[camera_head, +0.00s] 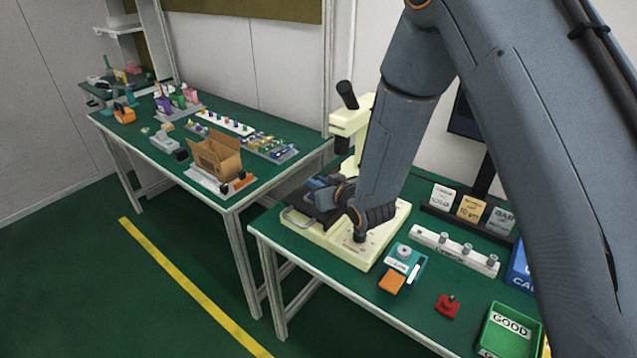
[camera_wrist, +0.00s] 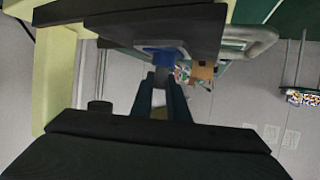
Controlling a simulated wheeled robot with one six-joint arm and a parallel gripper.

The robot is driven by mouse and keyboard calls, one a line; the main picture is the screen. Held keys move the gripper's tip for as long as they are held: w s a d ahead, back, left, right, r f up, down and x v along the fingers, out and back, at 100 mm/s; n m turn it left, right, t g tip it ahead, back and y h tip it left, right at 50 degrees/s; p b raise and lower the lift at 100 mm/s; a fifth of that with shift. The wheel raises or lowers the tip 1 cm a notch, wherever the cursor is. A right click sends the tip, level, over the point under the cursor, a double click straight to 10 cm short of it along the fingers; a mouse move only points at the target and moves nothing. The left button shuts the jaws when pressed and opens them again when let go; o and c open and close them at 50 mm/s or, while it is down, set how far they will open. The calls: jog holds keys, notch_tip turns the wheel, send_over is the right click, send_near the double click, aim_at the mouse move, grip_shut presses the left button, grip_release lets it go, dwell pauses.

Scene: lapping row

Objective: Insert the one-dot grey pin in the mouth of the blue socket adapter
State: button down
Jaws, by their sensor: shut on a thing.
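My gripper (camera_wrist: 160,88) is shut on a light grey pin (camera_wrist: 159,98), seen between the two dark fingers in the wrist view. The blue socket adapter (camera_wrist: 157,57) is just beyond the fingertips, under a dark body. I cannot tell whether the pin's tip is at or inside the adapter's mouth. The dots on the pin are not visible. In the head view my gripper (camera_head: 334,187) is at the cream machine (camera_head: 340,240), beside its dark part; the pin is hidden there and the adapter is hard to make out.
A metal handle (camera_wrist: 252,38) stands close on the right in the wrist view. On the bench are a white rack (camera_head: 455,252) with grey pins, a teal block (camera_head: 416,262), a red piece (camera_head: 448,307) and a green GOOD tray (camera_head: 510,330). A second table (camera_head: 225,200) holds a cardboard box (camera_head: 217,157).

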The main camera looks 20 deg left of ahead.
jog(key=c, duration=1.6)
grip_release()
jog(key=shift+f, duration=0.1)
jog(key=shift+c, duration=0.2)
jog(key=shift+b+v, duration=0.9)
jog(key=shift+v, duration=3)
jog(key=s+d+m+g+h, duration=0.2)
jog(key=d+h, duration=0.2)
jog(key=d, duration=0.7)
jog(key=s+d+m+g+h, duration=0.1)
jog(key=d+m+h, duration=0.15)
jog(key=d, duration=0.75)
jog(key=s+d+r+m+g+h, duration=0.1)
jog(key=s+d+m+g, duration=0.1)
jog(key=s+d, duration=0.4)
jog(key=s+d+r+m+g+h, duration=0.1)
jog(key=s+d+g, duration=0.3)
jog(key=s, duration=0.6)
jog(key=shift+s+d+r+m+h, duration=0.35)
jog(key=shift+d+r+m, duration=0.15)
jog(key=shift+d, duration=0.55)
